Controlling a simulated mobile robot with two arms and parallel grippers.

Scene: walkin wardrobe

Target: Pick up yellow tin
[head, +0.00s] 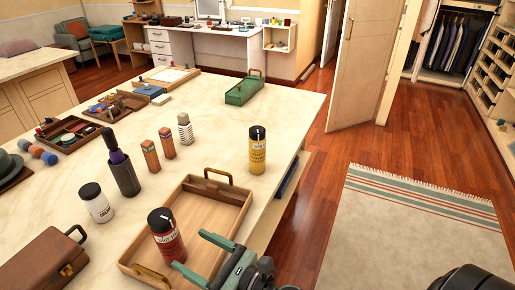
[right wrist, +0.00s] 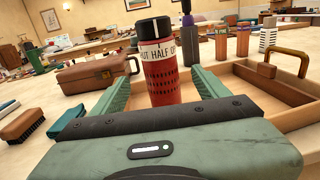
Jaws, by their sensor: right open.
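The yellow tin (head: 257,150), with a black cap, stands upright near the right edge of the pale table. My right gripper (head: 190,252) is at the table's front, left of and nearer than the yellow tin, and well apart from it. Its green fingers are open. In the right wrist view, a red tin (right wrist: 162,70) with a black cap shows upright between the spread fingers (right wrist: 160,85); I cannot tell whether they touch it. The red tin (head: 166,236) stands at the wooden tray in the head view. My left gripper is not in view.
The wooden tray (head: 240,193) with brass handles lies between the gripper and the yellow tin. A white tin (head: 96,204), a dark holder (head: 125,178) and wooden blocks stand to the left. A green box (head: 240,92) is farther back. Bare tabletop surrounds the yellow tin.

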